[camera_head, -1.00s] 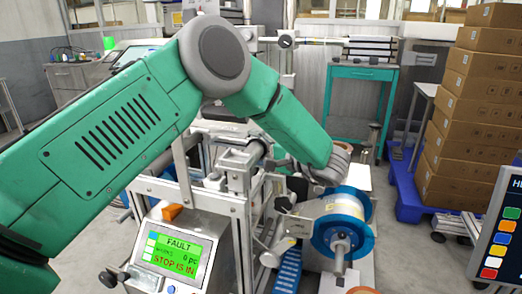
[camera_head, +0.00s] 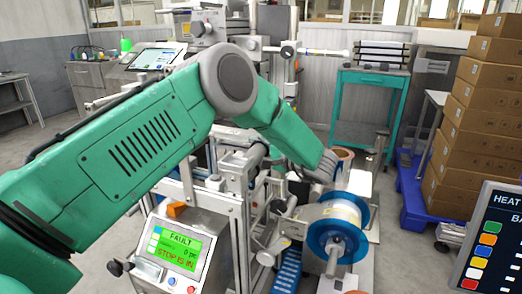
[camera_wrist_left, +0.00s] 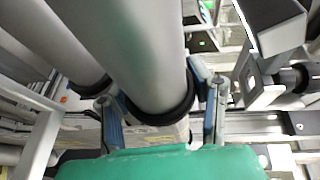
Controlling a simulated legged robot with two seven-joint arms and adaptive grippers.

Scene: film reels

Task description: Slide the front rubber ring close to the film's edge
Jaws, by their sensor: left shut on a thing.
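In the left wrist view, a black rubber ring (camera_wrist_left: 158,115) sits around a thick grey roller (camera_wrist_left: 125,40). My left gripper (camera_wrist_left: 158,95) has one finger on each side of this ring and is shut on it. A second dark ring (camera_wrist_left: 92,88) sits on a neighbouring roller to the left. In the head view, my left arm reaches down to the machine beside the reel, and its fingertips are hidden there. A pale film roll (camera_head: 335,212) lies between blue flanges. I cannot make out the film's edge near the ring. My right gripper is not in view.
A blue-flanged reel (camera_head: 337,240) stands close to my left wrist. A control box (camera_head: 180,252) with a green fault screen is at the front. Metal frame bars crowd the gripper. Stacked cartons (camera_head: 480,130) stand at the right, and a teal cart (camera_head: 366,110) behind.

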